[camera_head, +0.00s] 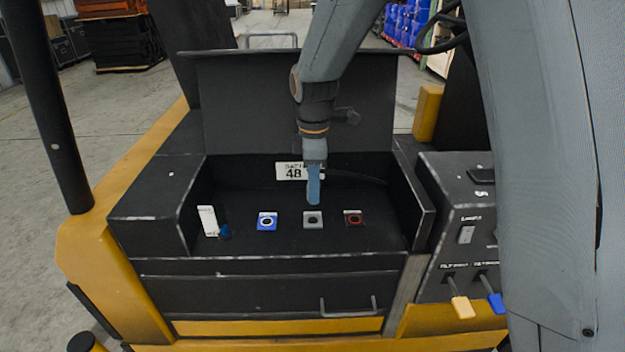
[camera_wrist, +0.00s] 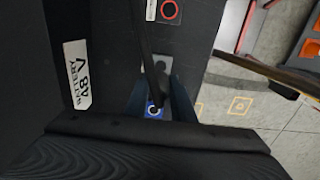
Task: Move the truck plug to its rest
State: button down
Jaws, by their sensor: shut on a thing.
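My gripper (camera_head: 313,190) points down into the open battery compartment, over the grey square socket (camera_head: 313,219). In the wrist view my gripper (camera_wrist: 158,103) is shut on a dark piece, the truck plug (camera_wrist: 156,84), with a black cable running up from it. The plug is mostly hidden in the head view. A blue square with a ring (camera_head: 267,221) lies left of the grey one, and a red-ringed square (camera_head: 354,218) lies right. A white tag (camera_head: 208,220) stands beside a small blue piece (camera_head: 224,231) at the left. I cannot tell which is the rest.
The raised lid (camera_head: 230,105) stands behind the compartment, and its side walls rise left and right. A "48 V" label (camera_head: 290,171) is on the back wall. A control panel (camera_head: 465,235) with yellow and blue levers is at the right.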

aim_at(314, 220)
jog(key=shift+a, duration=0.15)
jog(key=shift+f, duration=0.2)
jog(key=shift+s+f+b, duration=0.1)
jog(key=shift+f+b, duration=1.95)
jog(key=shift+f, duration=0.7)
jog(key=shift+d+p, duration=0.2)
jog(key=shift+p, duration=0.3)
jog(key=shift+f+b, duration=0.3)
jog(key=shift+f, duration=0.25)
dwell(0.6)
jog(key=c, duration=1.4)
grip_release()
jog(key=shift+c, duration=0.2)
